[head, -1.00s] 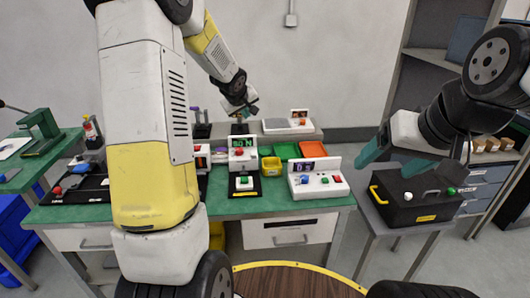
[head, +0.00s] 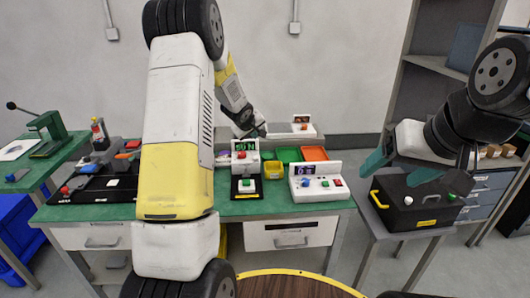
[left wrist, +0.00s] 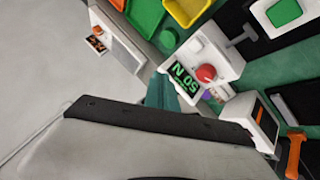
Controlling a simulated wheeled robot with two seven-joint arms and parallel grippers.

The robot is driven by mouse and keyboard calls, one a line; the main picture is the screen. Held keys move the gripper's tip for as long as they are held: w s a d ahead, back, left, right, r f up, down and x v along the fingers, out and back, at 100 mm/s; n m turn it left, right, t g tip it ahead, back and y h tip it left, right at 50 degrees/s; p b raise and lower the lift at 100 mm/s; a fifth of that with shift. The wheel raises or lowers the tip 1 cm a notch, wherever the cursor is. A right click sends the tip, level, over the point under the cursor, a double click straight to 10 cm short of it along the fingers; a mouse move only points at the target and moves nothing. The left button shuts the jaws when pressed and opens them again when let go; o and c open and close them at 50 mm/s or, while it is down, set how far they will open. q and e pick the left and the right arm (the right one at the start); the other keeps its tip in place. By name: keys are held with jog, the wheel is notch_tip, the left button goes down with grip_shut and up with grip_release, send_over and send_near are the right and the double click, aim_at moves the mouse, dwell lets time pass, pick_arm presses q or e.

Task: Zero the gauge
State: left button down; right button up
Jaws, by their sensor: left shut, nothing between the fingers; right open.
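The gauge (head: 245,148) is a white unit with a green-lit display and a red button, standing upright on the green bench. In the left wrist view its display (left wrist: 186,82) appears to read 50 N, and the red button (left wrist: 206,73) is beside it. A green button (head: 246,184) sits on a black base in front of it. My left gripper (head: 259,131) is shut and empty, above and behind the gauge; its teal fingertips (left wrist: 161,92) show close to the display in the wrist view, without clear contact. My right gripper (head: 398,170) is open and empty over the black case.
A white panel unit (head: 317,183) with several buttons stands right of the gauge. A black case (head: 408,207) with a yellow handle sits on the right stand. Another white unit (head: 291,130) stands at the back.

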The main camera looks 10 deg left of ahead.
aim_at(255, 158)
pick_arm(q)
jog(key=shift+f, duration=3.45)
jog(key=shift+f, duration=0.4)
jog(key=shift+f, duration=0.55)
jog(key=shift+r, duration=0.95)
jog(key=shift+r, duration=2.5)
